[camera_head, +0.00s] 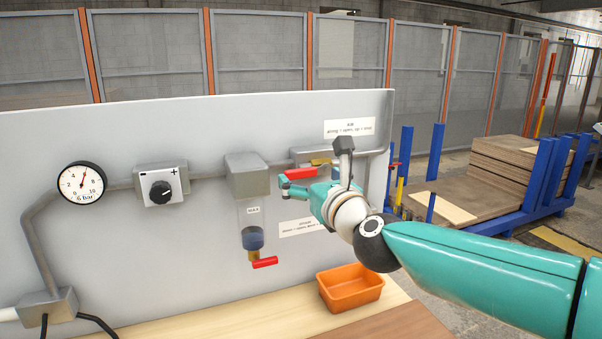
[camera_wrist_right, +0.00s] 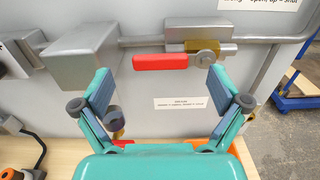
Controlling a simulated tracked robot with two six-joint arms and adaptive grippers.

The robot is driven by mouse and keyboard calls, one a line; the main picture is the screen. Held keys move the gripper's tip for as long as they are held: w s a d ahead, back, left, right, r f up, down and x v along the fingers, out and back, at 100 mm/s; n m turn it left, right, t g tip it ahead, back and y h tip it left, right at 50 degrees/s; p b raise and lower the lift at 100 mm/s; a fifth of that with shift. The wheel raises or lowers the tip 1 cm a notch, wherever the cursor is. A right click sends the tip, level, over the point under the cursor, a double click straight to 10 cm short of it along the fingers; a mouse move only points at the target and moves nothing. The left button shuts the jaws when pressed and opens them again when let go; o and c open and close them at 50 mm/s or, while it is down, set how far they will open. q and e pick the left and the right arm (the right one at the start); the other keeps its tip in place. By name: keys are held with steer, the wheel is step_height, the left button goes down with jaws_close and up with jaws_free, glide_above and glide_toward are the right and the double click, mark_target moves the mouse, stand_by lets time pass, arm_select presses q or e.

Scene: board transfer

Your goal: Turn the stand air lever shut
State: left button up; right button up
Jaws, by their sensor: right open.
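The stand air lever (camera_head: 300,173) is a red handle on a brass valve in the pipe at the panel's upper right. It lies level, along the pipe, pointing left from its pivot. In the right wrist view the red lever (camera_wrist_right: 160,62) shows just beyond and between the fingertips, with the brass valve body (camera_wrist_right: 200,46) behind its pivot end. My right gripper (camera_head: 287,187) is open and empty, just below the lever in the head view; it also shows in the right wrist view (camera_wrist_right: 160,84). It partly hides the valve. My left gripper is not in view.
A second red lever (camera_head: 264,262) hangs under the clear bowl (camera_head: 252,238). A pressure gauge (camera_head: 82,183) and a black knob (camera_head: 160,192) are on the panel's left. An orange bin (camera_head: 350,288) stands on the bench below my right arm.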

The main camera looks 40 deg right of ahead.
mark_target(302, 171)
steer(key=shift+x, duration=2)
steer(key=shift+c, duration=0.3)
steer(key=c, duration=1.6)
